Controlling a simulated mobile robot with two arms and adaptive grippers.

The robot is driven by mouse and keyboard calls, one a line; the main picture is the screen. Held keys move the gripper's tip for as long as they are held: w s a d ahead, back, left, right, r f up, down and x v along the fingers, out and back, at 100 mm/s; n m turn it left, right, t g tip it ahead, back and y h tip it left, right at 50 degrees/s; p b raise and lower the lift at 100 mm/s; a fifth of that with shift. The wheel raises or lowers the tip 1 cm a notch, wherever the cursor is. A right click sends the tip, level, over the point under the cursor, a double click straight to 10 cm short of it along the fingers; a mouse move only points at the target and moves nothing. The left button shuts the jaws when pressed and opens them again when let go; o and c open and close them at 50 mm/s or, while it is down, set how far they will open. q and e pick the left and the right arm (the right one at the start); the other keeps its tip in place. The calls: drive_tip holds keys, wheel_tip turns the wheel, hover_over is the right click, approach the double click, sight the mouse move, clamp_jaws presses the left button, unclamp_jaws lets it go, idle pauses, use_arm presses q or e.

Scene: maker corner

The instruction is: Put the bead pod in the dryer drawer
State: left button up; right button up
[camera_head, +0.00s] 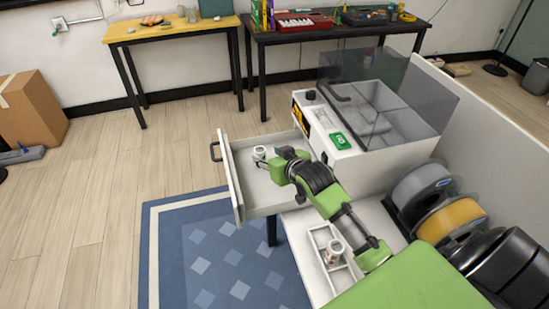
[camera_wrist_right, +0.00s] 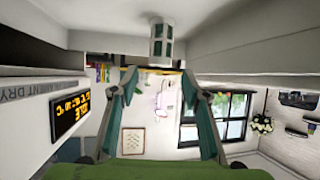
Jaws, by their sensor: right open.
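The dryer drawer (camera_head: 262,200) is pulled out of the white filament dryer (camera_head: 365,165). A small white pod (camera_head: 259,153) with a grey band stands in the drawer near its front. In the right wrist view, which looks upside down, the pod (camera_wrist_right: 161,40) stands upright with green-grey windows, ahead of the fingers and apart from them. My right gripper (camera_head: 276,166) reaches over the drawer beside the pod. Its fingers (camera_wrist_right: 161,80) are open with nothing between them. My left gripper is out of view.
A second, similar pod (camera_head: 333,253) stands in a white divided tray (camera_head: 318,236) on the bench. Filament spools (camera_head: 450,217) stand to the right. The dryer's clear lid (camera_head: 420,95) is raised. A patterned rug (camera_head: 190,250) lies on the floor below the drawer.

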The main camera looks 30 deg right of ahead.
drive_tip(key=shift+v, duration=2.3)
drive_tip(key=shift+w, duration=0.1)
